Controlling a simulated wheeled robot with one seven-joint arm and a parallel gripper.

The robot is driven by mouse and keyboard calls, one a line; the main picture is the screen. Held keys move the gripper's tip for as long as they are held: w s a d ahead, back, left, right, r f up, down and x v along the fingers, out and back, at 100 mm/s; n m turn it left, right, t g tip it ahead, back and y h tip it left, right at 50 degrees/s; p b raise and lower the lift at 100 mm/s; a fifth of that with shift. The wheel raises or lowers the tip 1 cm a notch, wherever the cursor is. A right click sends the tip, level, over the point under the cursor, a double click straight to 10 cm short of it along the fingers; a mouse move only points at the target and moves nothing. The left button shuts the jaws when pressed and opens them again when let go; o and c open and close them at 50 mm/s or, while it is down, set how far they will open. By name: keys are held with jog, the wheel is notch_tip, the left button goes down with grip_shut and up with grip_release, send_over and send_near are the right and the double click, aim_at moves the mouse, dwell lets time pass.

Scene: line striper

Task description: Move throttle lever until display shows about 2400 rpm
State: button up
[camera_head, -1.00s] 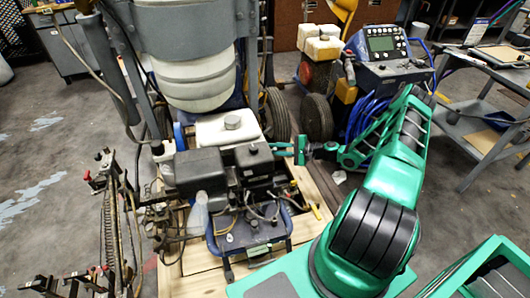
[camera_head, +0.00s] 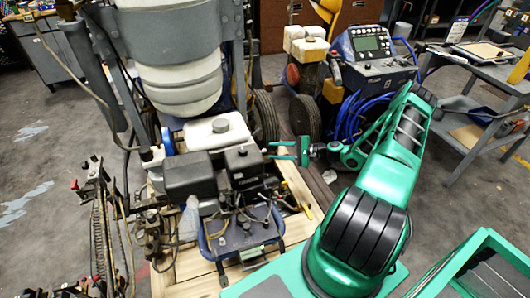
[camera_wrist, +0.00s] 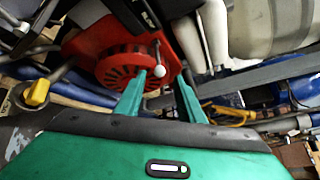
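My gripper (camera_head: 272,151) is at the right side of the striper's engine (camera_head: 196,175) in the head view, with its fingers pointing left. In the wrist view my gripper (camera_wrist: 156,84) is open, its two green fingers apart. A thin lever with a white ball knob (camera_wrist: 160,71) shows between and beyond the fingertips, in front of a red slotted engine cover (camera_wrist: 120,62). It looks like the throttle lever. I cannot tell whether a finger touches it. The display (camera_head: 371,43) is on a console at the back right; its reading is too small to make out.
A yellow knob (camera_wrist: 37,92) is left of the fingers. A white tank (camera_head: 215,131) stands behind the engine. Blue hoses (camera_head: 352,118) hang below the console. A grey cart (camera_head: 470,115) stands at right. Open floor lies at left.

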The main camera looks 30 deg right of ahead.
jog(key=v, duration=0.4)
jog(key=shift+s+d+r, duration=0.1)
jog(key=shift+s+d, duration=0.15)
jog(key=shift+d, duration=0.05)
jog(key=s+a+r+n+g+h, duration=0.2)
jog(key=s+r+n+g+h, duration=0.15)
jog(key=s+r, duration=0.35)
jog(key=s+a+r+n+g+h, duration=0.2)
jog(key=s+r+g, duration=0.2)
jog(key=r, duration=0.6)
jog(key=s+a+r+n+g+h, duration=0.2)
jog(key=s+a+r+n+g, duration=0.15)
jog(key=s+r, duration=0.35)
jog(key=s+a+r+h, duration=0.1)
jog(key=s+a+r, duration=0.1)
jog(key=s+r, duration=0.4)
jog(key=s+a+r+h, duration=0.2)
jog(key=s+r, duration=0.4)
jog(key=s, duration=0.5)
jog(key=shift+s, duration=0.2)
